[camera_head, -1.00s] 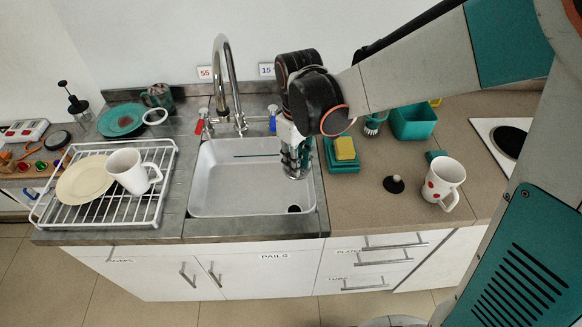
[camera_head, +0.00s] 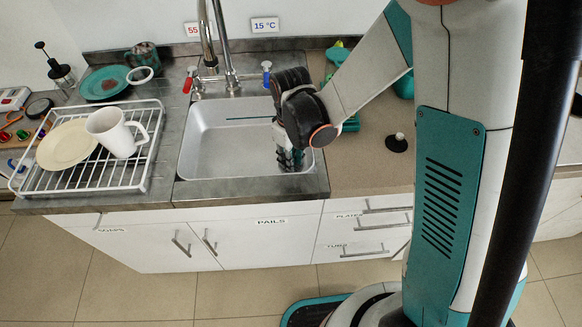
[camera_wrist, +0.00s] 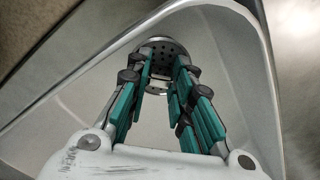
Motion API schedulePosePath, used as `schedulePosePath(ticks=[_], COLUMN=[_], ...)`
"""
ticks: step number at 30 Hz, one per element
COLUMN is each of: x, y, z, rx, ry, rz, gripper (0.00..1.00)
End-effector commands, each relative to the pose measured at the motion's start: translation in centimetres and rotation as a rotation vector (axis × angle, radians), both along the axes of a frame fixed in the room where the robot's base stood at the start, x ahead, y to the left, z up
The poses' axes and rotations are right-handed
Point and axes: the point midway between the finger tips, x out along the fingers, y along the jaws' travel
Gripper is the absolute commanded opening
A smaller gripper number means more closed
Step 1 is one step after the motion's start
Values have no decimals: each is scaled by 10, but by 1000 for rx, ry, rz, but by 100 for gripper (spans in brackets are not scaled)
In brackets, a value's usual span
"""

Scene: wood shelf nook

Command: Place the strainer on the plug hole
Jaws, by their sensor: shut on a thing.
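The strainer (camera_wrist: 165,48) is a round, perforated metal disk with a bright rim, at the upper middle of the wrist view. My gripper (camera_wrist: 160,78) is shut on it, with teal-padded fingers on both sides of its middle part. In the head view my gripper (camera_head: 289,166) points down into the front right corner of the light grey sink (camera_head: 215,150). The plug hole does not show now; my gripper covers that corner. Whether the strainer touches the sink floor, I cannot tell.
The sink wall (camera_wrist: 262,75) is close to my gripper. A tall tap (camera_head: 228,60) stands behind the sink. A dish rack (camera_head: 135,180) with a plate and a white mug is on the left. A black stopper (camera_head: 396,144) lies on the right counter.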

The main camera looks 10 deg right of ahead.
Motion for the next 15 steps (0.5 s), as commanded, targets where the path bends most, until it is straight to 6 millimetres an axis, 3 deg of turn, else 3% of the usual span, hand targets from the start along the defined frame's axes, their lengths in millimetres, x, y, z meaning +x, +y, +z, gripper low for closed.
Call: schedulePosePath(ticks=[9,15], x=[0,0], y=[0,0], z=[-41,-41], rx=[0,0], ry=[0,0], rz=[0,0], gripper=[0,0])
